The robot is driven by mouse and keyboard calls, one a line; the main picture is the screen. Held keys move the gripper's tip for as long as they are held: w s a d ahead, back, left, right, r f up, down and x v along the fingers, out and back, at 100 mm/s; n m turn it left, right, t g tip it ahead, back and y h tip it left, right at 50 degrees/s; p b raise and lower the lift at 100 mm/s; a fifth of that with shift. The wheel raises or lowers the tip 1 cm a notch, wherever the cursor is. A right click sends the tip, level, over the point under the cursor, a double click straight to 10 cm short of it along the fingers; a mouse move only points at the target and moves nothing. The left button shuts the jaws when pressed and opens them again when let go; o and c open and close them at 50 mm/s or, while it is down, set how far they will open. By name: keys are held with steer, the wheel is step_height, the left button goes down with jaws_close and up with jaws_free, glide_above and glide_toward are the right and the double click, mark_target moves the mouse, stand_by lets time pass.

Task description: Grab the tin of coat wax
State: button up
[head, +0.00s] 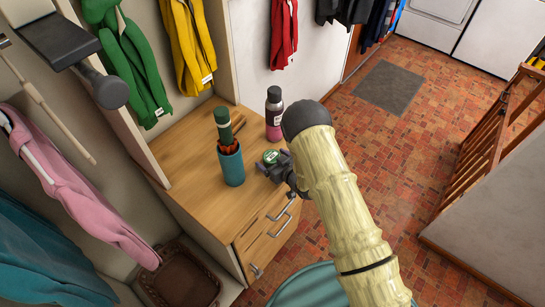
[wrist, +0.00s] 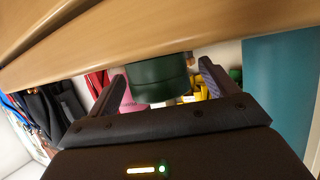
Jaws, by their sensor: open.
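The tin of coat wax (head: 271,156) is a small, low green tin with a pale label on its lid, standing on the wooden cabinet top. In the wrist view the dark green tin (wrist: 158,72) appears inverted between the two fingers. My gripper (head: 270,170) is open at the tin, low over the cabinet's front edge. In the wrist view my gripper (wrist: 163,78) has one finger on each side of the tin, with a visible gap on each side. The tin's near side is partly hidden by the gripper in the head view.
A teal cup (head: 231,166) holding a green-handled item stands just left of the tin. A pink bottle (head: 274,116) with a dark cap stands behind it. The wooden cabinet (head: 185,148) has bare top at left. A woven basket (head: 182,280) sits below, left of the drawers.

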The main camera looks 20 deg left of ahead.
steer(key=shift+w+a+f, duration=0.2)
steer(key=shift+w+a, duration=0.05)
steer(key=shift+c, duration=0.3)
steer(key=c, duration=1)
